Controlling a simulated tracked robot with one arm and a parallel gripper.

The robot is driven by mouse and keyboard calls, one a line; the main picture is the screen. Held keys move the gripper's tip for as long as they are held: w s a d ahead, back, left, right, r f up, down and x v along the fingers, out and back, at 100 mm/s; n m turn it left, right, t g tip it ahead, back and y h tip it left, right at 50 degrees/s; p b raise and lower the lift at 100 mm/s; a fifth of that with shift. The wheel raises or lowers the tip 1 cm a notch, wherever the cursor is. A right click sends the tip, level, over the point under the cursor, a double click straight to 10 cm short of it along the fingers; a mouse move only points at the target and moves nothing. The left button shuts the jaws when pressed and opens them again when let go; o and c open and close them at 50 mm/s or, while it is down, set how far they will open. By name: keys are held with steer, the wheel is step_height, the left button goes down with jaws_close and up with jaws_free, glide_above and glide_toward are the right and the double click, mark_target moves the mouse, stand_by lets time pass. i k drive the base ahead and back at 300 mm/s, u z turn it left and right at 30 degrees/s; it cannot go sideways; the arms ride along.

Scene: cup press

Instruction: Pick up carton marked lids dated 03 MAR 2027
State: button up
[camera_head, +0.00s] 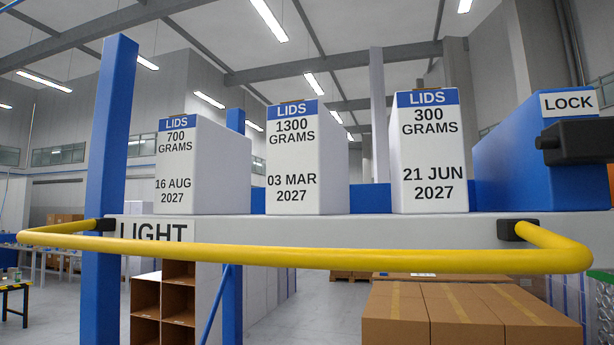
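Three white cartons with blue LIDS bands stand upright in a row on a grey shelf (340,228). The middle carton (295,158) reads LIDS, 1300 GRAMS, 03 MAR 2027. The left carton (178,168) reads 700 GRAMS, 16 AUG 2027. The right carton (428,155) reads 300 GRAMS, 21 JUN 2027. Gaps separate the cartons. I cannot make out my gripper in this view.
A yellow bar (310,257) on black brackets runs across the shelf front, below the cartons. A blue box marked LOCK (510,150) with a dark block before it is at right. A blue post (108,140) stands left. Brown boxes (455,310) lie below.

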mark_target(307, 148)
steer(key=u, duration=1)
steer(key=k, duration=0.7)
steer(key=z, duration=0.4)
steer(key=i, duration=1)
